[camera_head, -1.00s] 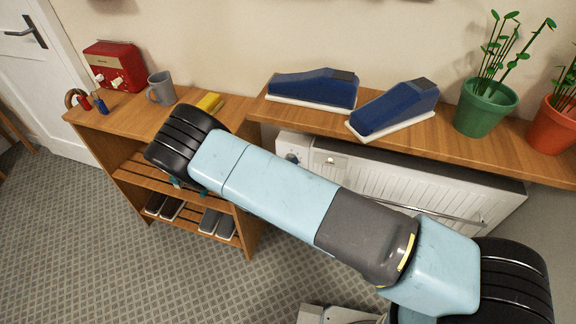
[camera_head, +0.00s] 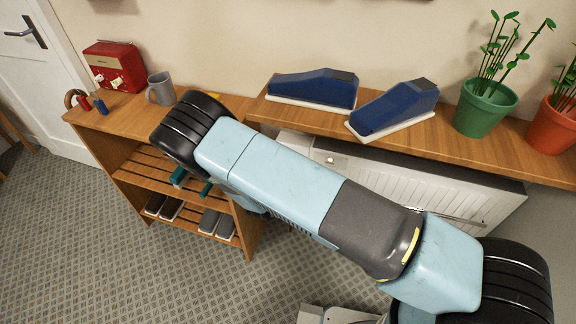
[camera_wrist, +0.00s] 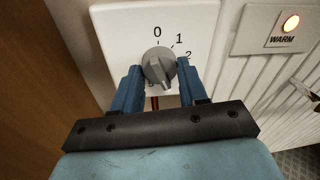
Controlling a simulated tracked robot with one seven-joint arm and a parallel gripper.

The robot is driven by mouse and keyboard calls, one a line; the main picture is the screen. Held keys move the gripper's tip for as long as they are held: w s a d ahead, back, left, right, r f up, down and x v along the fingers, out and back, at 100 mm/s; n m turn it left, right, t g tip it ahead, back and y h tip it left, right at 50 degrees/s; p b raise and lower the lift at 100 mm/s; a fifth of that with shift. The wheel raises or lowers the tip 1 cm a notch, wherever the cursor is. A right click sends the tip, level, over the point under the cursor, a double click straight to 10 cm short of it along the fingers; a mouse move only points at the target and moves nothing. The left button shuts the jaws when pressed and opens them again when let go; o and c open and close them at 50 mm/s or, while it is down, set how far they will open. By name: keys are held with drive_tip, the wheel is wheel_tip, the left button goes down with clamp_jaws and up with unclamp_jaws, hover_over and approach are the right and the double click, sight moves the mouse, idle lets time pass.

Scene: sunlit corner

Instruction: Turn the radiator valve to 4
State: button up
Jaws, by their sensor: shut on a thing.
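The radiator valve knob (camera_wrist: 157,66) is grey and round with a raised grip bar, on a white plate (camera_wrist: 110,28) in the wrist view. The marks 0, 1 and 2 show around its top and right. The rest of the scale is hidden by the knob and my fingers, and I cannot tell which mark the knob points to. My gripper (camera_wrist: 158,78) has its blue fingers on both sides of the knob and is shut on it. In the head view my arm hides the valve and gripper; the white radiator (camera_head: 400,185) shows behind it.
A lit WARM lamp (camera_wrist: 291,23) is right of the valve. A wooden shelf (camera_head: 480,150) over the radiator holds two blue objects (camera_head: 315,88) (camera_head: 395,108) and two potted plants (camera_head: 485,108) (camera_head: 556,125).

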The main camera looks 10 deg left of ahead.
drive_tip(key=o, duration=1.1)
drive_tip(key=shift+c, duration=0.2)
drive_tip(key=s+a, duration=0.2)
drive_tip(key=s, duration=1.1)
drive_tip(key=shift+s+a+r, duration=0.15)
drive_tip(key=shift+s+r, duration=0.15)
drive_tip(key=shift+r, duration=0.15)
drive_tip(key=shift+s, duration=0.1)
